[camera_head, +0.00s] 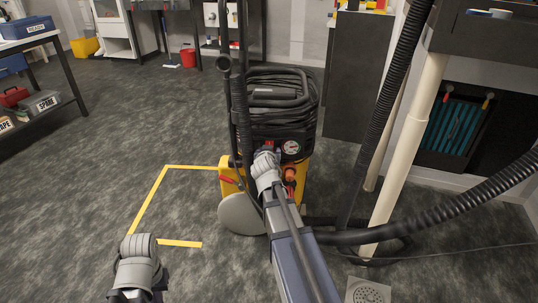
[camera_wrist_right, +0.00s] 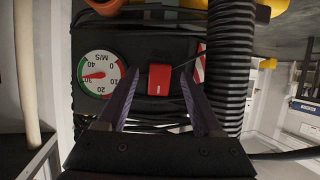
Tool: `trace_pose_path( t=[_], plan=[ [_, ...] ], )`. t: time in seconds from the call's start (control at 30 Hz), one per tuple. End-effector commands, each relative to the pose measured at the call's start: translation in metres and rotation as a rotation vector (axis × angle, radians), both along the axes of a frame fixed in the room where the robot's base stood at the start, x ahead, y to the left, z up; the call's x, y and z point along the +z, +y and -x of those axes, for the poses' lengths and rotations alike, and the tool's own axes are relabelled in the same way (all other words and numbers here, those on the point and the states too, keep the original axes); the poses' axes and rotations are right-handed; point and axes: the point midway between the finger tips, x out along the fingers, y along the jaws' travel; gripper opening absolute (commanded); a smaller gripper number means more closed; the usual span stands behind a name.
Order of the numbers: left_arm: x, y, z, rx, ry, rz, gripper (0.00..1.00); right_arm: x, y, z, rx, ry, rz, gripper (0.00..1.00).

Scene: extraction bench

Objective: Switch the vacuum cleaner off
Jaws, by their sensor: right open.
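The vacuum cleaner (camera_head: 283,95) is black and yellow with a coiled hose on top, and stands on the carpet in the head view. In the right wrist view its black panel appears upside down, with a round dial gauge (camera_wrist_right: 97,75) and a red switch (camera_wrist_right: 160,78). The gauge needle points near 30. My right gripper (camera_wrist_right: 160,103) is open, its two fingers on either side of the switch's line; I cannot tell whether they touch the panel. Only a grey part of my left arm shows at lower left.
A ribbed black hose (camera_wrist_right: 229,70) runs close beside the right finger in the wrist view. In the head view a thick hose (camera_head: 430,220) and a pale pipe (camera_head: 405,155) stand right of the cleaner. Yellow floor tape (camera_head: 150,195) lies on open carpet to the left.

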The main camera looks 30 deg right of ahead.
Motion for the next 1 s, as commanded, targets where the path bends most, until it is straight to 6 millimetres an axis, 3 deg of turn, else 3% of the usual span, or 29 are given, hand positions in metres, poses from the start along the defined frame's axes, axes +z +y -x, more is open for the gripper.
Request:
trace_pose_path(
  t=[0.33, 0.9, 1.0],
  plan=[
    [-0.0028, 0.0, 0.0, 0.0, 0.0, 0.0, 0.0, -0.0028, -0.0042, -0.0061, 0.0, 0.001, 0.001, 0.66],
    [-0.0029, 0.0, 0.0, 0.0, 0.0, 0.0, 0.0, -0.0029, -0.004, -0.006, 0.0, 0.001, 0.001, 0.02],
    [-0.0029, 0.0, 0.0, 0.0, 0.0, 0.0, 0.0, -0.0029, -0.0041, -0.0061, 0.0, 0.001, 0.001, 0.0]
  ],
)
